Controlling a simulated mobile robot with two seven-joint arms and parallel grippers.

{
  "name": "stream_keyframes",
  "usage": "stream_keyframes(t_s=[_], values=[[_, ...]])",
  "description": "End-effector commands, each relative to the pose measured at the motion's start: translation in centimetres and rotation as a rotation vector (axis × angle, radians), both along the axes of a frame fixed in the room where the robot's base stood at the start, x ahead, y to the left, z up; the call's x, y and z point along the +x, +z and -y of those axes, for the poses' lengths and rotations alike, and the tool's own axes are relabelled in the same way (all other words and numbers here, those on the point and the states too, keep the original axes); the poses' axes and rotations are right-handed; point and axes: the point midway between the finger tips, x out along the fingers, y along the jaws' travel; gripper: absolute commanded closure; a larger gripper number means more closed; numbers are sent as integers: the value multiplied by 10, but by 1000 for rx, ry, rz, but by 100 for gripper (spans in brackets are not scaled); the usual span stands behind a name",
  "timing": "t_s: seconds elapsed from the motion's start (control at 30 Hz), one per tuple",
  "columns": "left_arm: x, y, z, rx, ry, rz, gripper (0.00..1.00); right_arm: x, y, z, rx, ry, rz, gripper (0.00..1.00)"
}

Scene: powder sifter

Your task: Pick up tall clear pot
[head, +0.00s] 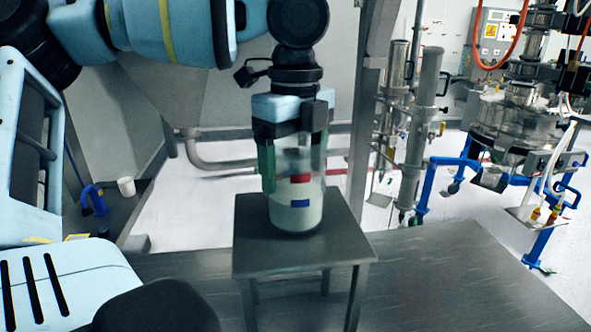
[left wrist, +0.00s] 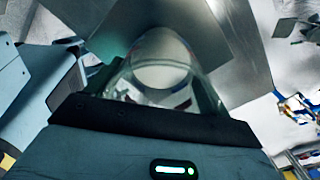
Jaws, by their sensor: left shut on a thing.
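The tall clear pot (head: 298,205) stands upright on a small dark metal stool (head: 345,246), with pale powder in its lower part. Red and blue marks show on its front. My left gripper (head: 291,155) comes down from above and is shut on the pot, its fingers along the pot's upper sides. The gripper hides the pot's top. In the left wrist view the pot (left wrist: 163,62) shows just past the gripper's dark edge, and its fingertips are hard to make out there. My right gripper is not in view.
A grey bench or platform (head: 455,275) lies around the stool. Upright metal pipes (head: 425,125) and a sifter machine on a blue frame (head: 425,185) stand to the right. A white cup (head: 126,187) and a blue clamp-like item (head: 93,199) are on the left.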

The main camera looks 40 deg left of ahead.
Motion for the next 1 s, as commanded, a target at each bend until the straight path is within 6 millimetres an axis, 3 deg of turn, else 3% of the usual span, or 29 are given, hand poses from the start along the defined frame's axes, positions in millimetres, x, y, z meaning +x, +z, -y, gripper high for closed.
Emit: stream_keyframes(t_s=[0.27, 0.8, 1.0], values=[[2, 30, 0, 0, 1, 1, 50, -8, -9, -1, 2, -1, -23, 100], [-79, 28, 99, 5, -5, -1, 50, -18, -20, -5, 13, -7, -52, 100], [-101, 29, 126, 3, -2, 0, 50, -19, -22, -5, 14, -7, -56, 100]])
